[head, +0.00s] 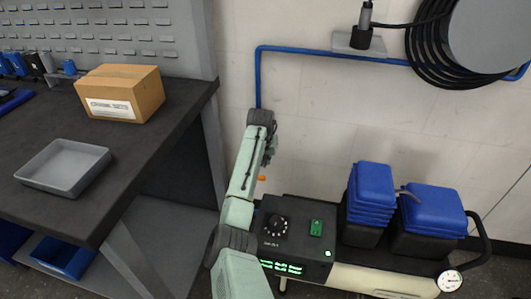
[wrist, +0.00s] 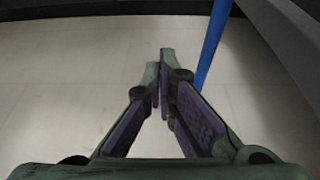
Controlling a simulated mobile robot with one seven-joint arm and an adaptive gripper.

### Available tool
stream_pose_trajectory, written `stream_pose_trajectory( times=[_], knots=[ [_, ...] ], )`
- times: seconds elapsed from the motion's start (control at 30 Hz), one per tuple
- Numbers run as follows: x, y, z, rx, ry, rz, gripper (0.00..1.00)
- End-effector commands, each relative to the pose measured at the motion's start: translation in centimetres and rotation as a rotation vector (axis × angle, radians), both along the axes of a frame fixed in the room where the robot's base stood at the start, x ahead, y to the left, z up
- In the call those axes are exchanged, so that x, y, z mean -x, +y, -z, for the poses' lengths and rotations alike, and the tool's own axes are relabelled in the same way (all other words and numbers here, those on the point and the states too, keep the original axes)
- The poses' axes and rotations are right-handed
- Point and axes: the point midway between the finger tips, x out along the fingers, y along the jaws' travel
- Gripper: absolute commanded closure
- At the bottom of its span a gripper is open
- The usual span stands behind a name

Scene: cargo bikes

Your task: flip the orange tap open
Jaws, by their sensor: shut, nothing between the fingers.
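The orange tap (head: 262,178) shows as a small orange piece just right of my arm in the head view, low in front of the wall. My arm hides what lies around it, so I cannot tell its handle position. A blue pipe (head: 258,80) runs down the wall and goes behind my arm. The pipe also shows in the wrist view (wrist: 212,45), to the right of my fingertips. My gripper (head: 269,152) is above the tap in the head view. In the wrist view my gripper (wrist: 164,62) is shut and empty. The tap is not clearly seen there.
A black control box (head: 290,232) with a dial and green lights stands below right of the tap. Blue-topped cases (head: 372,188) sit beside it. The workbench (head: 150,140) at left holds a cardboard box (head: 119,92) and a grey tray (head: 64,166). A coiled black cable (head: 418,62) hangs upper right.

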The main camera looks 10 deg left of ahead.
Motion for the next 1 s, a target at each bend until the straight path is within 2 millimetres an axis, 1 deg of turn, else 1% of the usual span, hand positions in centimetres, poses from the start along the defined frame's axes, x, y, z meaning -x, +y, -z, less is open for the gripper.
stream_pose_trajectory(
  times=[0.23, 0.4, 0.77, 1.0],
  knots=[
    [2.6, 0.0, 0.0, 0.000, 0.000, -0.001, 1.00],
    [3.7, 0.0, 0.0, 0.000, 0.000, 0.000, 1.00],
    [4.0, -0.1, 0.1, 0.001, 0.000, 0.001, 1.00],
    [3.6, -0.1, 0.1, 0.000, 0.000, 0.021, 1.00]
  ],
)
